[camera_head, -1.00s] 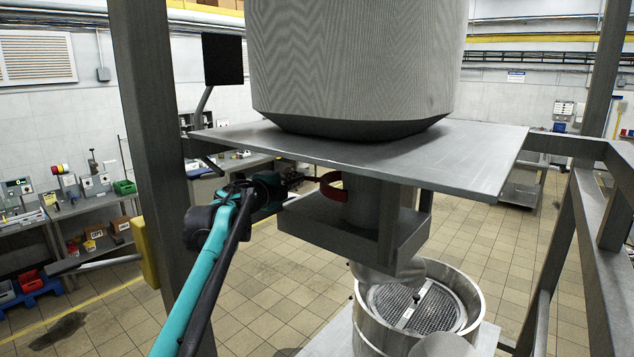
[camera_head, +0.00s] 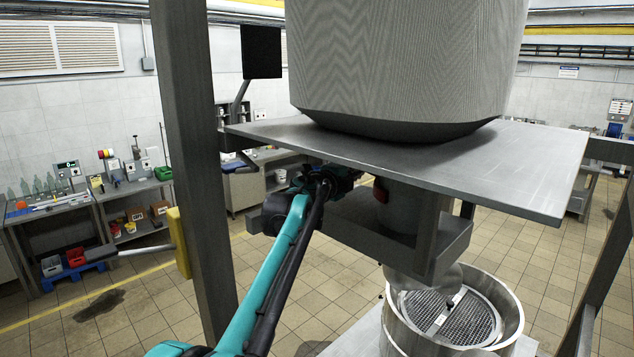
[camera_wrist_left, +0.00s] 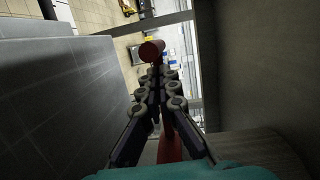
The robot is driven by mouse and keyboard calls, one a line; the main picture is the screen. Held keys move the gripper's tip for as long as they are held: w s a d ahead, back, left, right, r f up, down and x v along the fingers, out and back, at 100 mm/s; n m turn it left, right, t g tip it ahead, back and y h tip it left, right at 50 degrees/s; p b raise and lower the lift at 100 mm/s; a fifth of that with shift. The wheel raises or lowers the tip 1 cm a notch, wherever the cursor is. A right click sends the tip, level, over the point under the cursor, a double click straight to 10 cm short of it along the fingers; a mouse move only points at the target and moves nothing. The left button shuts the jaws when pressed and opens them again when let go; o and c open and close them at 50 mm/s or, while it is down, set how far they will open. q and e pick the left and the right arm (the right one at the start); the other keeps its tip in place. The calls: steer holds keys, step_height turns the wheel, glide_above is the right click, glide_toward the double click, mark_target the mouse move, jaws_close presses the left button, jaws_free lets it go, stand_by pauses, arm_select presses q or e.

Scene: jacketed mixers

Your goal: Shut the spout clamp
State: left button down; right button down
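The spout (camera_head: 403,207) hangs under the big mixer vessel, below the grey plate. A red piece of the clamp (camera_head: 381,190) shows at the spout's left side; most of it is hidden. My left gripper (camera_head: 345,180) is under the plate, to the left of the red piece. In the left wrist view my left gripper's fingers (camera_wrist_left: 156,78) are close together. The clamp's red round end (camera_wrist_left: 152,50) is just beyond the fingertips, and a red bar shows below, between the finger bases. I cannot tell whether the fingers grip it. My right gripper is not in view.
The grey plate (camera_head: 480,160) lies close above my left gripper. A grey box-like bracket (camera_head: 400,240) surrounds the lower spout. A round steel sieve (camera_head: 510,315) stands below. A frame post (camera_head: 190,150) rises to the left of my arm.

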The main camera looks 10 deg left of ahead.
arm_select(q)
steer(key=shift+d, duration=0.25)
steer(key=shift+s+a, duration=0.15)
steer(key=shift+s, duration=0.5)
steer(key=v, duration=1)
steer(key=shift+w+a, duration=0.1)
steer(key=shift+a, duration=0.25)
steer(key=shift+s, duration=0.35)
steer(key=shift+a, duration=0.15)
